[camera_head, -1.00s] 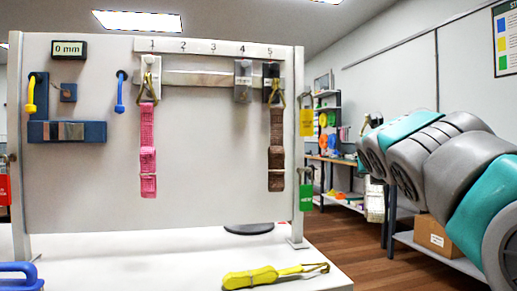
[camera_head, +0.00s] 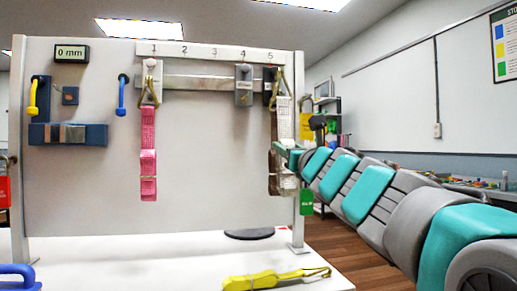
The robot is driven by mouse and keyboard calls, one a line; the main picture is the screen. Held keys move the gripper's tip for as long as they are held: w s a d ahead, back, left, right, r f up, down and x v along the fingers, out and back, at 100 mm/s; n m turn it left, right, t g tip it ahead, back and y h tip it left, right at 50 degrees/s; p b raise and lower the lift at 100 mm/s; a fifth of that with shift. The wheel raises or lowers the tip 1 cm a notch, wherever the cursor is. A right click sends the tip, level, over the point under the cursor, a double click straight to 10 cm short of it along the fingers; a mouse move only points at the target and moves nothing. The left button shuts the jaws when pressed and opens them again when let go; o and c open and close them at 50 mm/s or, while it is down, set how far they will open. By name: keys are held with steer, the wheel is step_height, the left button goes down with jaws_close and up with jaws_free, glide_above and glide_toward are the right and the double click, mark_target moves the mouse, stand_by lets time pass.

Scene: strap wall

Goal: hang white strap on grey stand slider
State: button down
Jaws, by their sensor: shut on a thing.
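The white strap (camera_head: 285,122) hangs upright from my gripper (camera_head: 286,152), in front of the right end of the board. A brass hook shows at its top, near the black slider (camera_head: 269,88) under number 5. The brown strap (camera_head: 273,165) hangs at that slider and is partly hidden behind the white strap. The grey slider (camera_head: 243,84) is under number 4, left of the white strap, with no strap on it. My gripper is shut on the white strap; its fingertips are small and partly hidden. Whether the white strap touches the brown one, I cannot tell.
The pink strap (camera_head: 148,150) hangs from the light slider (camera_head: 152,70) under number 1. The rail (camera_head: 200,82) between numbers 2 and 3 is bare. A yellow strap (camera_head: 262,281) lies on the white table. A green tag (camera_head: 306,201) hangs at the board's right edge.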

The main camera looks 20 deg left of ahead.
steer(key=s+a+n+g+y, duration=0.2)
steer(key=s+a+y, duration=0.2)
steer(key=a, duration=0.2)
steer(key=w+a+f+p, duration=0.1)
steer(key=w+a+f, duration=0.1)
steer(key=w+a, duration=0.3)
steer(key=shift+w, duration=1.7)
steer(key=shift+a, duration=0.1)
steer(key=shift+r, duration=0.1)
steer(key=shift+c, duration=1.8)
jaws_free()
